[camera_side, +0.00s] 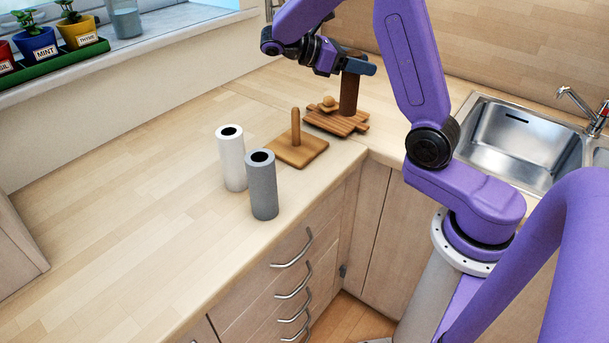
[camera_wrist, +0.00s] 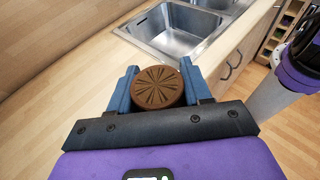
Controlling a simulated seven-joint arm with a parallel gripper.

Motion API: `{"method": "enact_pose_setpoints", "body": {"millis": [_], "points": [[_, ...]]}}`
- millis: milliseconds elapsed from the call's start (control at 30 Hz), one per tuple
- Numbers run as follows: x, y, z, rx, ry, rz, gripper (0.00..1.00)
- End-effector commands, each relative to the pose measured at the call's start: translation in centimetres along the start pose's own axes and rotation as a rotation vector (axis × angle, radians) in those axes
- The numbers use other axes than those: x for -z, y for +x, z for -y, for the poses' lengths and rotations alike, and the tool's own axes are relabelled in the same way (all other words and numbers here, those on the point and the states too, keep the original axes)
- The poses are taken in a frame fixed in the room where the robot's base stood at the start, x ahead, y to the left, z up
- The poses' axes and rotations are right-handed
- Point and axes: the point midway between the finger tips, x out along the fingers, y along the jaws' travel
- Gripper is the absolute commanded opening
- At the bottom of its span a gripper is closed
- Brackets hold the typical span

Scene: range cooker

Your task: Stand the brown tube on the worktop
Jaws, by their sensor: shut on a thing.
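The brown tube (camera_side: 349,94) is upright at the back of the worktop (camera_side: 130,180), in my gripper (camera_side: 359,64). My gripper is shut on its upper part, with a blue finger across it. In the side view the tube's lower end appears at a striped wooden board (camera_side: 320,122); I cannot tell whether it touches. In the wrist view the tube's round, grooved brown top (camera_wrist: 157,87) sits between the two blue fingers (camera_wrist: 158,90). The tube's lower part is hidden there.
A wooden base with an upright peg (camera_side: 295,128) stands in front of the board. A white tube (camera_side: 231,158) and a grey tube (camera_side: 262,186) stand nearby. The sink (camera_side: 510,140) is at right. The worktop's left side is clear.

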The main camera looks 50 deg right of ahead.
Motion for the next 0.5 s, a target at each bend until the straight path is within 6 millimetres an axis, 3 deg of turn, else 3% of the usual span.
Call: {"method": "enact_pose_setpoints", "body": {"millis": [200, 500], "points": [[1.3, 3.6, 4.9, 0.385, 0.117, 0.003, 0.06], [2.9, 4.3, 11.7, 0.973, 0.303, 0.002, 0.06]]}}
